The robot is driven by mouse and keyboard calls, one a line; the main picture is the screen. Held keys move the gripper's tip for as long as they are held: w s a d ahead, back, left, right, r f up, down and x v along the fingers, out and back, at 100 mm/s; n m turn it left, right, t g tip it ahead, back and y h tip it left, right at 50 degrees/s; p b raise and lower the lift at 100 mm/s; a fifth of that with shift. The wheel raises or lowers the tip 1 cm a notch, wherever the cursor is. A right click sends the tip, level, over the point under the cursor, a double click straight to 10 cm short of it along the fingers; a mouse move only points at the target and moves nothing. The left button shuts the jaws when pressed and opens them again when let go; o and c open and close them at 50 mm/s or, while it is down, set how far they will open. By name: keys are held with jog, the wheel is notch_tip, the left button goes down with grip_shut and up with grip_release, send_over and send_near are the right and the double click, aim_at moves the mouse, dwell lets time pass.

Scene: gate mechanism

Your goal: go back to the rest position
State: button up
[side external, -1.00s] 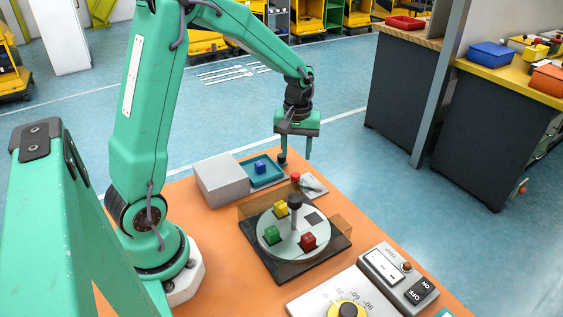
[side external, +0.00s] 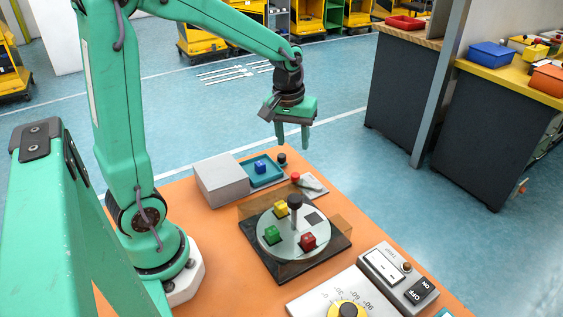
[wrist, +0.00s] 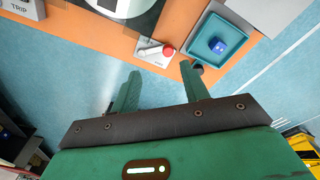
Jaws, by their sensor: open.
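My gripper (side external: 292,134) is open and empty, held in the air above the far edge of the orange table. In the wrist view its two green fingers (wrist: 164,92) stand apart with nothing between them. A dark knob (side external: 282,158) stands at the tray's far corner, apart from my gripper. A red-knobbed lever (side external: 295,177) sits to the right of the tray.
A round plate (side external: 270,244) carries yellow, green and red cubes and a black-topped post (side external: 295,203), with tinted panels around it. A grey box (side external: 221,181), a switch panel (side external: 397,277) and a dial panel (side external: 325,300) stand on the table (side external: 220,260). The air around my gripper is clear.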

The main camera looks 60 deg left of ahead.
jog(key=s+d+r+m+t, duration=0.2)
jog(key=s+d+r+m, duration=0.1)
jog(key=s, duration=0.4)
jog(key=s+d+r+m+t, duration=0.2)
jog(key=s+d+r+m, duration=0.1)
jog(key=s, duration=0.4)
jog(key=shift+s+d+r+m, duration=0.2)
jog(key=shift+d+r+m, duration=0.15)
jog(key=shift+r+m, duration=0.6)
